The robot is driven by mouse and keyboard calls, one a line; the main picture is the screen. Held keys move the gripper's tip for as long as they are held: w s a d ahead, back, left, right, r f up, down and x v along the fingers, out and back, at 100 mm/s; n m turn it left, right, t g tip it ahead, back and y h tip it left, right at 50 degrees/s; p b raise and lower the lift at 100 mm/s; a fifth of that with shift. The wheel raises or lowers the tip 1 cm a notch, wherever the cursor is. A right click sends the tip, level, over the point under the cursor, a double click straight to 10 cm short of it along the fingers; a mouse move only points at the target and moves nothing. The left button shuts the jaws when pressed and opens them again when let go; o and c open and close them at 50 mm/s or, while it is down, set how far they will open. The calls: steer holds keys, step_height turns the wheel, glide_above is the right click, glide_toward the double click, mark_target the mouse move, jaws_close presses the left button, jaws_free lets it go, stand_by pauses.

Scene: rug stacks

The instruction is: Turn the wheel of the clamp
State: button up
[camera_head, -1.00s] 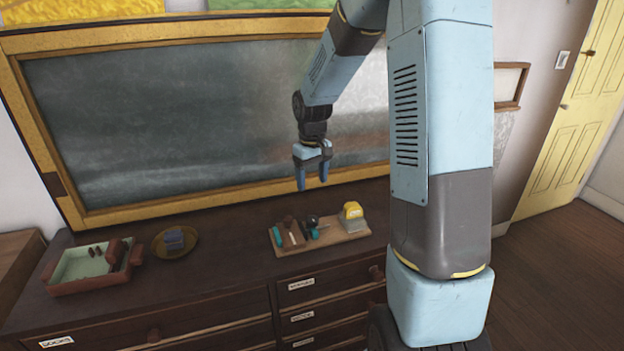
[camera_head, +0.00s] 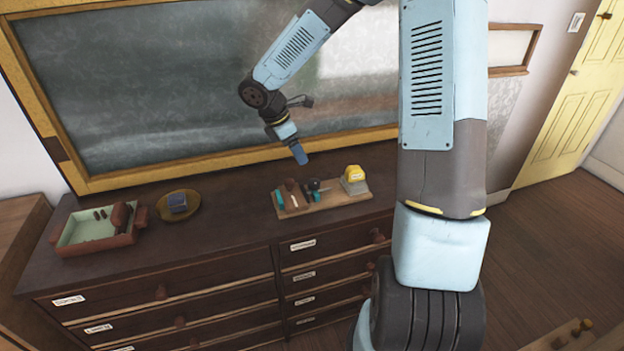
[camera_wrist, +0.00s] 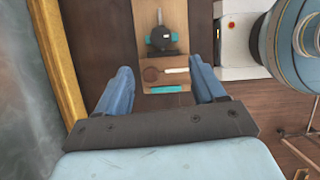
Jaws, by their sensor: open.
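A wooden board (camera_head: 335,199) lies on the dark dresser top, with a small clamp-like tool (camera_head: 312,185) in dark and teal near its middle. I cannot make out its wheel for certain. In the wrist view the dark rounded part with teal (camera_wrist: 162,38) stands on the board, beyond my fingertips and between them. My gripper (camera_head: 301,156) is above the left part of the board, pointing down and to the right, apart from everything. In the wrist view my gripper (camera_wrist: 161,72) has its two blue fingers spread wide with nothing between them.
A yellow-topped block (camera_head: 354,179) stands at the board's right end. Small teal, brown and white items lie at its left. A framed chalkboard (camera_head: 190,90) rises behind.

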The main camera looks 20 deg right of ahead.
mark_target(314, 181)
steer(key=x, duration=1.3)
steer(key=shift+a, duration=0.1)
steer(key=shift+r, duration=0.1)
steer(key=c, duration=1.1)
steer(key=shift+o, duration=0.2)
